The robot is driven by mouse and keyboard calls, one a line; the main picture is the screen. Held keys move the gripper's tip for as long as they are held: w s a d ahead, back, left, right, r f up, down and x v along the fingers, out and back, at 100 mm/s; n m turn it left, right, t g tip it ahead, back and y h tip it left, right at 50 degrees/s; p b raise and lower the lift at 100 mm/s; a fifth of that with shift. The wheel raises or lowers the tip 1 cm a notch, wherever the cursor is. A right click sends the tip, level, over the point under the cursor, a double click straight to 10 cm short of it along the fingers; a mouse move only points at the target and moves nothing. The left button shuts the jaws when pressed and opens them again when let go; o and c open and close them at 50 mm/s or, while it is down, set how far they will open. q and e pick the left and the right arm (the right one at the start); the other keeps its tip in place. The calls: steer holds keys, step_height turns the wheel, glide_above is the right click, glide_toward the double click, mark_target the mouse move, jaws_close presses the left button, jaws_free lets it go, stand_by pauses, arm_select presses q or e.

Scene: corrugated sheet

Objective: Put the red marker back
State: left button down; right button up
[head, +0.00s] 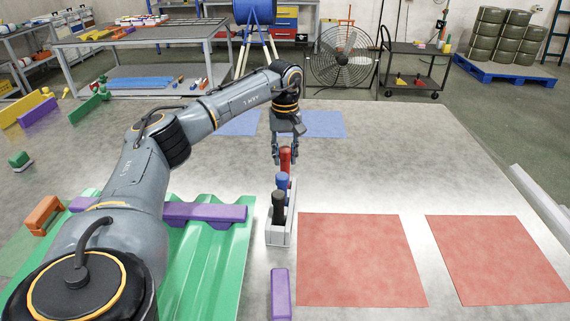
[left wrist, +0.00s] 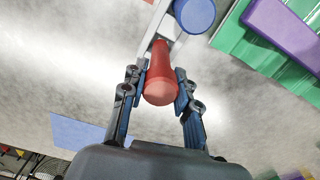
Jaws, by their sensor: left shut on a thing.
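The red marker (head: 285,160) stands upright at the far end of a grey holder (head: 279,238). A blue marker (head: 282,182) and a black marker (head: 278,204) stand in the same holder, nearer to me. My left gripper (head: 284,158) reaches down from above and is shut on the red marker. In the left wrist view, the red marker (left wrist: 160,80) is between the two fingers (left wrist: 160,92), with the blue marker (left wrist: 195,12) beyond it. The red marker's lower end is hidden, so I cannot tell how deep it sits. My right gripper is not in view.
A green corrugated sheet (head: 217,255) with a purple bar (head: 205,212) lies left of the holder. Another purple bar (head: 280,292) lies in front of it. Flat red sheets (head: 360,260) lie to the right. The table's far right is clear.

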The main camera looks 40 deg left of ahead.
mark_target(285, 164)
arm_select(q)
step_height(285, 164, down, 3)
steer(key=shift+f, duration=0.3)
steer(key=c, duration=1)
jaws_free()
step_height(285, 164, up, 12)
steer(key=shift+r, duration=0.2)
